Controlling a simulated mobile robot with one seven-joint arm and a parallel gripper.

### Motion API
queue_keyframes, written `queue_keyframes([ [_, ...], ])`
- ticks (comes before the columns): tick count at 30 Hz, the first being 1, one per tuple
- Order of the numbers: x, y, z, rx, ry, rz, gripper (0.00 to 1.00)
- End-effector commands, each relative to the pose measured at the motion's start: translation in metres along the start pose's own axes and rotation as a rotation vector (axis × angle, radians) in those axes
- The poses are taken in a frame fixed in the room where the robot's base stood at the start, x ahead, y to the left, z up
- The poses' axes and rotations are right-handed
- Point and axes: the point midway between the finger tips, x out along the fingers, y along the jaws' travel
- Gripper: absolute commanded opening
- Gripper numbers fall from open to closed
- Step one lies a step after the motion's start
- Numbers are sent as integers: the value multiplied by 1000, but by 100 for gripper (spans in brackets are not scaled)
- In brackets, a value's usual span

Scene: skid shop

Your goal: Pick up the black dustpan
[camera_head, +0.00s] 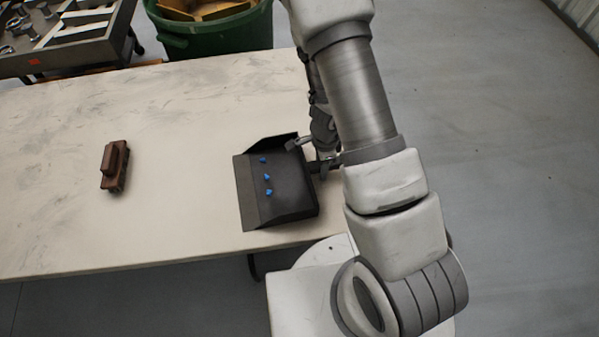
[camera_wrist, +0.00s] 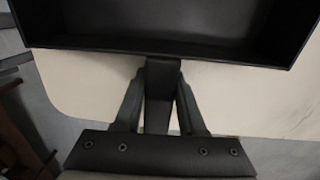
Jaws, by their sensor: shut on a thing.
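The black dustpan (camera_head: 285,196) is at the right end of the pale table, its open side facing left. Several small blue pieces (camera_head: 267,177) lie in it. My gripper (camera_head: 318,155) is at the dustpan's right side, by its handle. In the wrist view, my gripper's two fingers (camera_wrist: 160,100) are shut on the handle (camera_wrist: 161,75) from both sides, and the pan's back wall (camera_wrist: 165,46) fills the top. My arm hides part of the handle in the head view. I cannot tell whether the dustpan is touching the table.
A brown brush-like block (camera_head: 115,166) lies on the table (camera_head: 60,215) to the left, with clear tabletop between it and the dustpan. A green bin (camera_head: 225,33) and a grey tray of metal parts (camera_head: 85,38) stand behind the table. Open floor lies to the right.

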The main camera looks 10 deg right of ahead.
Motion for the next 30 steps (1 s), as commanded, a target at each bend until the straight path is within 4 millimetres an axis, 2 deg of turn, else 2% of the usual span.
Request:
queue_keyframes([
  [5, -4, 0, 0, -1, 0, -1, 0],
  [11, -29, -1, 1, -3, 0, -3, 0],
  [24, -142, -1, 1, -3, 0, -5, 0],
  [30, -172, -1, 1, -1, -1, -2, 0],
])
